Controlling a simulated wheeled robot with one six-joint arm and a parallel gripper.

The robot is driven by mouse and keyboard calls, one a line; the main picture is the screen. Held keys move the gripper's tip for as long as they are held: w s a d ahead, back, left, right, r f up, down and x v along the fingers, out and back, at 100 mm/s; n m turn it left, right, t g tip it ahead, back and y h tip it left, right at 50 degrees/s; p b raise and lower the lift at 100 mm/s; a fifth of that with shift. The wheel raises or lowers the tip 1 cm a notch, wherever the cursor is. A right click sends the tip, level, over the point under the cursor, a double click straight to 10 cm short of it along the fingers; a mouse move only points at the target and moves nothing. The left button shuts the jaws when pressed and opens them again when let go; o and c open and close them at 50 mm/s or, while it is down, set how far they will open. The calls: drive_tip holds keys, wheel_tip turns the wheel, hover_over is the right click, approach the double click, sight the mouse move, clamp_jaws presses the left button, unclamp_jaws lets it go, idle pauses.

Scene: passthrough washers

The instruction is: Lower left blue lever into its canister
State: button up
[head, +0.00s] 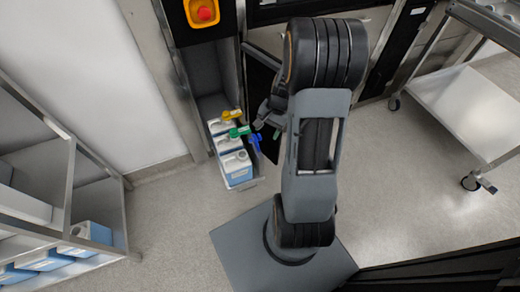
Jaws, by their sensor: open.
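The blue lever (256,138) shows in the head view at the right side of a row of white canisters, just beyond the green lever (238,131). It looks apart from the nearest canister (237,169), which has a blue lower part and a pale cap on top. I cannot tell whether the lever is attached to anything. My gripper (268,126) is open, just above and right of the blue lever in the picture. A small gap seems to show between them, though contact is hard to judge. My arm hides what lies to the right.
A yellow lever (231,114) sits over the rear canister. The canisters stand in a narrow open cabinet bay below a red button (205,13) on a yellow box. A shelf rack (68,190) with canisters stands left, a wheeled cart (465,105) right.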

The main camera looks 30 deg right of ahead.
sight(260, 136)
drive_tip(key=shift+w+d+f+m+t+y+b, duration=0.2)
drive_tip(key=shift+w+f+m+t+b, duration=0.25)
drive_tip(key=shift+w+f+m+b, duration=1.4)
drive_tip(key=shift+w+d+f+m+t+y+p, duration=0.1)
drive_tip(key=shift+w+d+f+m+t, duration=0.55)
drive_tip(key=shift+f, duration=2.65)
drive_tip(key=shift+w+a+f+m+t+y+b, duration=0.15)
drive_tip(key=shift+w+f+m+b, duration=0.75)
drive_tip(key=shift+w+f+m, duration=1.15)
drive_tip(key=shift+s+d+f+n, duration=0.1)
drive_tip(key=shift+s+f+n, duration=0.15)
drive_tip(key=shift+f+n, duration=0.35)
drive_tip(key=shift+r, duration=0.15)
